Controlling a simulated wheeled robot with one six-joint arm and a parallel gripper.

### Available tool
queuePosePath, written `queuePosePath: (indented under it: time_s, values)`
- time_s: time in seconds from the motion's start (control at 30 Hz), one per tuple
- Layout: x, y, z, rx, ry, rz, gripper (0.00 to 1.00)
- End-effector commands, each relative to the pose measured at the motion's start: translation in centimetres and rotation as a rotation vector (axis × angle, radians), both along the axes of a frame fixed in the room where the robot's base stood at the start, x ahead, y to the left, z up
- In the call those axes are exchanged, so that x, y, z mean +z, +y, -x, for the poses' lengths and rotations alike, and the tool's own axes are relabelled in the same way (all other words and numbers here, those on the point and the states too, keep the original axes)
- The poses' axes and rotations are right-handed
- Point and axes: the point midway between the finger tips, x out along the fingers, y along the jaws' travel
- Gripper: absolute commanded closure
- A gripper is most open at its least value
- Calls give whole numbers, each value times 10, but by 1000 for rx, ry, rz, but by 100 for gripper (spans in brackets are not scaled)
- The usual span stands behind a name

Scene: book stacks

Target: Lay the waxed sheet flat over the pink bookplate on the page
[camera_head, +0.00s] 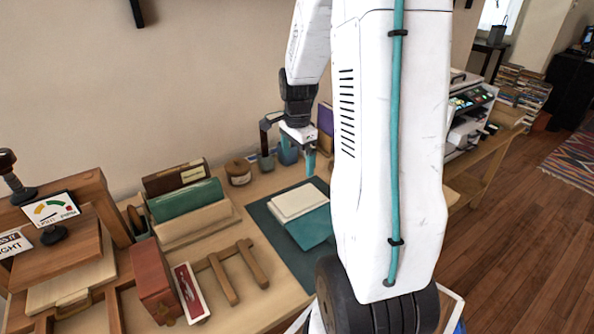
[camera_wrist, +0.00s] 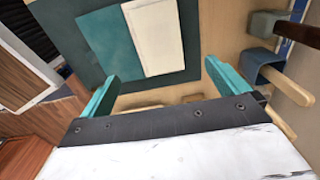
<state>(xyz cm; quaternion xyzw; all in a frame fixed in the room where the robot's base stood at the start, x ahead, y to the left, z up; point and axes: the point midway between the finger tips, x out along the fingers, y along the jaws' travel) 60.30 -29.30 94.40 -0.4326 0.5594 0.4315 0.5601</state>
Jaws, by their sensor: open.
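An open book with a teal cover (camera_head: 313,231) and a cream page block (camera_head: 298,202) lies on a dark green mat (camera_head: 273,228). In the wrist view the cream page (camera_wrist: 155,35) lies beside the teal cover (camera_wrist: 104,42). I cannot make out a pink bookplate on the page. I cannot pick out the waxed sheet for certain either. My gripper (camera_head: 302,160) is above the back of the table, behind the book. In the wrist view its teal fingers (camera_wrist: 160,84) are wide apart with nothing between them.
Blue-grey cups (camera_head: 287,153) stand near the gripper at the back; one cup (camera_wrist: 262,70) holding a wooden stick is close to a finger in the wrist view. A book press (camera_head: 62,262), a red box (camera_head: 153,280) and wooden bars (camera_head: 236,270) are at left.

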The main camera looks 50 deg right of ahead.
Motion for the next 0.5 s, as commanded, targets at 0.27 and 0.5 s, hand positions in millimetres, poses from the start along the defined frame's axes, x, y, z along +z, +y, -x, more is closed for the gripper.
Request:
queuePosePath:
  time_s: [0.27, 0.5]
  values:
    - [35, 30, 2, 152, -12, 10, 0]
    - [94, 113, 28, 600, -34, 32, 0]
